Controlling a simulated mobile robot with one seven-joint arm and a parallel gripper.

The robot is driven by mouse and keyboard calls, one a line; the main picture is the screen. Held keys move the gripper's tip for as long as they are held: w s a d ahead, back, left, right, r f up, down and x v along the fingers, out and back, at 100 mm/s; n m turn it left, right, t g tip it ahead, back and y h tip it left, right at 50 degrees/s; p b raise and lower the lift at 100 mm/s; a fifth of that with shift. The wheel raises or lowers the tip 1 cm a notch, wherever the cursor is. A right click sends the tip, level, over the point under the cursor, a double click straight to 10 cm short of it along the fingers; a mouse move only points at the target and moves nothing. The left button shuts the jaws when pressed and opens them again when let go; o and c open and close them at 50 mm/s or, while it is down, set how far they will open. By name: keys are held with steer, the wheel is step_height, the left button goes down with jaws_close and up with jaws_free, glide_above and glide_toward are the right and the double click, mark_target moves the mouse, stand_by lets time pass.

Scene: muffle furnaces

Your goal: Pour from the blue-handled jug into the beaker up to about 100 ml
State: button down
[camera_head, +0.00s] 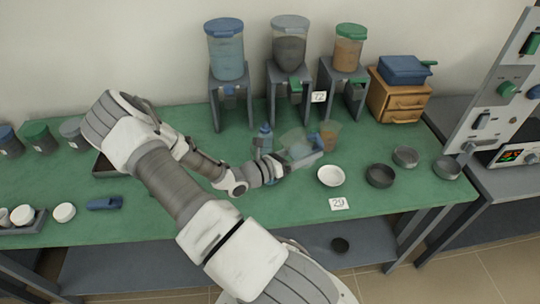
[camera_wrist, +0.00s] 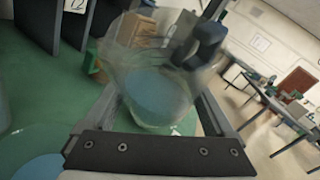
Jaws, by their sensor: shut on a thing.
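My gripper (camera_head: 303,155) is shut on the blue-handled jug (camera_head: 296,142), a clear vessel, above the back middle of the green table. In the wrist view the jug (camera_wrist: 150,100) is between the two fingers, with blue contents low inside and its dark blue handle (camera_wrist: 205,42) at the upper right. The background slants in that view, so my wrist is rolled. A clear cup with an amber tint (camera_head: 329,131) stands just right of the jug; I cannot tell whether it is the beaker. No stream of liquid shows.
Three dispensers, with blue (camera_head: 225,50), dark (camera_head: 290,45) and orange-brown (camera_head: 347,50) contents, stand behind. A blue bottle (camera_head: 264,138) is left of the jug. A white bowl (camera_head: 331,176) and a dark bowl (camera_head: 379,176) are to the right. The front right green tabletop is mostly clear.

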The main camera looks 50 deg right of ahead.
steer(key=shift+f, duration=0.1)
steer(key=shift+w+a+m+y+p, duration=0.15)
steer(key=shift+w+m+y+p, duration=0.1)
steer(key=shift+m+y+p, duration=0.4)
steer(key=shift+w+a+m+t+y+p, duration=0.1)
steer(key=shift+w+m+t+y+p, duration=0.1)
steer(key=shift+m+t+y+p, duration=0.25)
steer(key=shift+w+a+f+m+t+y, duration=0.1)
steer(key=shift+w+f+m+t+y, duration=0.2)
steer(key=shift+f, duration=0.15)
steer(key=shift+w+a+f+m+t+y+b, duration=0.2)
steer(key=shift+w+f+m+t+y+b, duration=0.1)
steer(key=shift+w+m+t+y+b, duration=0.15)
steer(key=shift+s, duration=0.1)
steer(key=shift+r, duration=0.15)
